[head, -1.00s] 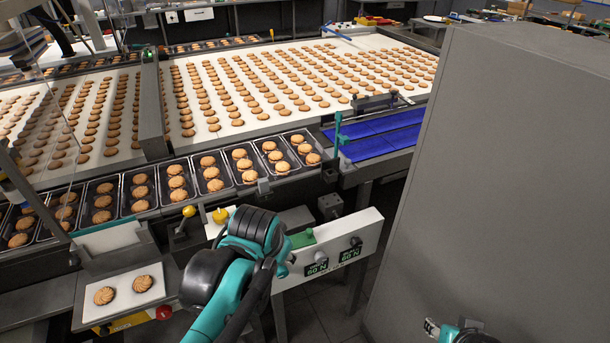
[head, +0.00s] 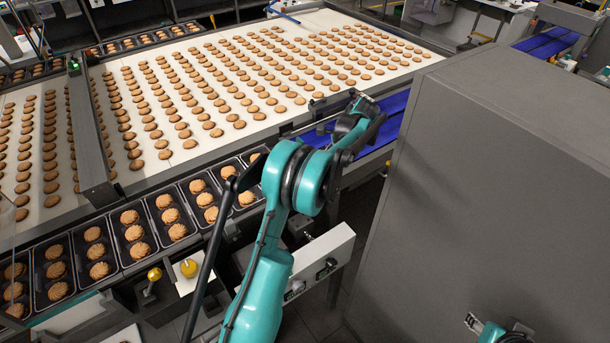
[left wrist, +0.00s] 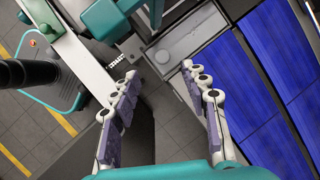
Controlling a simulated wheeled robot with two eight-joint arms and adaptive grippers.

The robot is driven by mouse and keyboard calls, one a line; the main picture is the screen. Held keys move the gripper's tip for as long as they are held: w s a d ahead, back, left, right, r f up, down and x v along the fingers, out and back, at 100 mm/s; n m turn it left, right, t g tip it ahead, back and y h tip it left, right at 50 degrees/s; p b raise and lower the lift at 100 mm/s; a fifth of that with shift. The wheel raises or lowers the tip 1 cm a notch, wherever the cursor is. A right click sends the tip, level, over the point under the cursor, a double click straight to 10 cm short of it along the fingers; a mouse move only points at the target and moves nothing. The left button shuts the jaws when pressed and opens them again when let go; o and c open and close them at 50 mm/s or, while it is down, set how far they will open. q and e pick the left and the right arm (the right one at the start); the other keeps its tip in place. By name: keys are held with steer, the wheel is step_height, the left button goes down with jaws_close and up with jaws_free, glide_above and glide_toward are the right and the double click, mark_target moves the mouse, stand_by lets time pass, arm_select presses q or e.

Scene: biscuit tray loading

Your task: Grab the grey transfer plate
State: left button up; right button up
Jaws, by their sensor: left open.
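A grey rectangular metal surface (left wrist: 195,36) with a pale round spot lies beyond my left fingertips in the left wrist view, beside blue belts. I cannot tell for sure whether it is the grey transfer plate. My left gripper (left wrist: 160,70) is open, with nothing visible between its fingers. In the head view my left gripper (head: 366,104) is over the near end of the blue belts, and my arm hides part of what is below. My right gripper (head: 473,322) shows only partly at the bottom right; its opening cannot be made out.
Blue belts (head: 396,103) run beside the wide biscuit conveyor (head: 240,122). Black trays (head: 148,250) with biscuits line its near edge. A large grey cabinet (head: 480,170) blocks the right side. A white control box (head: 325,252) stands below my left arm.

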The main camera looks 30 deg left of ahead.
arm_select(q)
steer(key=b+x, duration=0.2)
steer(key=x, duration=0.5)
steer(key=shift+w+a+f, duration=0.1)
steer(key=shift+a+f, duration=0.15)
steer(key=shift+f, duration=0.1)
steer(key=shift+r, duration=0.1)
steer(key=shift+c, duration=0.2)
jaws_close()
